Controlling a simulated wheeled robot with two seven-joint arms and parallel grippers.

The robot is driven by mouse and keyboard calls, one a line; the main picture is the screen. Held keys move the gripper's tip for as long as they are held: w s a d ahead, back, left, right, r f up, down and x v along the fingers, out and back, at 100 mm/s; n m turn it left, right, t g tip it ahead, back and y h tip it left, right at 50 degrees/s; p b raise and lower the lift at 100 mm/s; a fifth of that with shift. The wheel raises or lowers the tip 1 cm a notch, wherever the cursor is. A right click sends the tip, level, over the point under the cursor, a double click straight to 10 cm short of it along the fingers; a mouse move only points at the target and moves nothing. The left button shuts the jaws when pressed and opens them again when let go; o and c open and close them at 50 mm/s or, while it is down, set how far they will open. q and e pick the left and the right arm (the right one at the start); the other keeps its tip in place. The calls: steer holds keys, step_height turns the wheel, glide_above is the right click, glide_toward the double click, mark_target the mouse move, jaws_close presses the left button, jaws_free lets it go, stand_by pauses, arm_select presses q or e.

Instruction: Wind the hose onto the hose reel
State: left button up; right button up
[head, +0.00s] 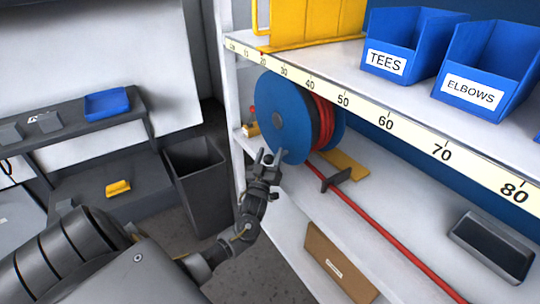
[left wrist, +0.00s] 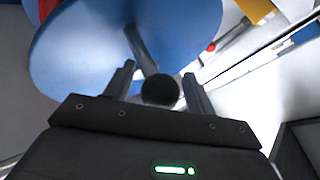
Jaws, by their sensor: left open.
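The blue hose reel (head: 280,112) stands on the lower shelf with some red hose (head: 322,118) wound between its discs. The rest of the red hose (head: 385,235) runs out along the shelf towards the lower right, past a dark guide (head: 335,180). My left gripper (head: 268,158) is at the lower front edge of the reel's near disc. In the left wrist view the near disc (left wrist: 85,50) fills the upper left. A grey crank arm (left wrist: 141,50) ends in a dark round knob (left wrist: 160,90), which appears between my open left fingers (left wrist: 159,72). Whether they touch it is unclear. My right gripper is out of view.
Above the reel is a shelf edge with a number scale (head: 365,110). It carries blue TEES (head: 400,45) and ELBOWS (head: 485,65) bins and a yellow rack (head: 315,22). A dark bin (head: 195,185) stands left.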

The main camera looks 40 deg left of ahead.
arm_select(q)
steer(key=shift+w, duration=0.1)
jaws_close()
steer(key=shift+a, duration=0.1)
stand_by(0.3)
